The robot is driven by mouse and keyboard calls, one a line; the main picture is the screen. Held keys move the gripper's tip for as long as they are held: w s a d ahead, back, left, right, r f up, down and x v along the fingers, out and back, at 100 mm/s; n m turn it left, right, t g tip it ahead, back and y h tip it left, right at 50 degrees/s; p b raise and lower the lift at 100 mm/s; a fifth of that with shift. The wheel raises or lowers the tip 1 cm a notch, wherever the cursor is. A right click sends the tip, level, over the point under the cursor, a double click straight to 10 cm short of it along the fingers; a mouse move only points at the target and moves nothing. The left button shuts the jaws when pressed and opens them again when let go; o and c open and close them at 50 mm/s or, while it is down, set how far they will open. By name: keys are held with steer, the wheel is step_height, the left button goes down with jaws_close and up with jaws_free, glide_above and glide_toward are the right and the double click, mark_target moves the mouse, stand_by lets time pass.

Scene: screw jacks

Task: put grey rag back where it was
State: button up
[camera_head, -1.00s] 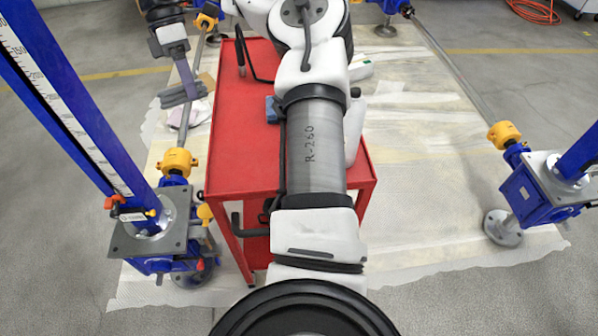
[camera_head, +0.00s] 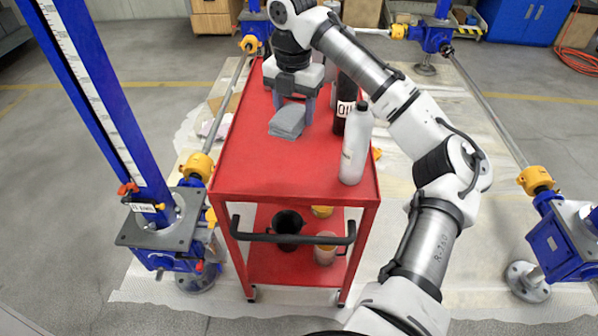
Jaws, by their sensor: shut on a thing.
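The grey rag (camera_head: 288,121) is a folded, flat grey cloth at the top of the red cart (camera_head: 259,167), left of the bottles. My gripper (camera_head: 293,110) points down over the cart and is shut on the rag, which shows below and in front of the fingers. The exact grip is partly hidden. I cannot tell whether the rag rests on the cart top or hangs just above it.
A grey-white bottle (camera_head: 356,145) and a dark bottle labelled OIL (camera_head: 345,102) stand right of the rag. The near cart top is clear. A black container (camera_head: 287,229) sits on the lower shelf. Blue screw jacks (camera_head: 170,222) flank the cart.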

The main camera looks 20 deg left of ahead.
mark_target(295, 174)
step_height(295, 174, down, 17)
steer(key=shift+r+p, duration=0.1)
steer(key=shift+p, duration=0.75)
steer(key=o, duration=1.1)
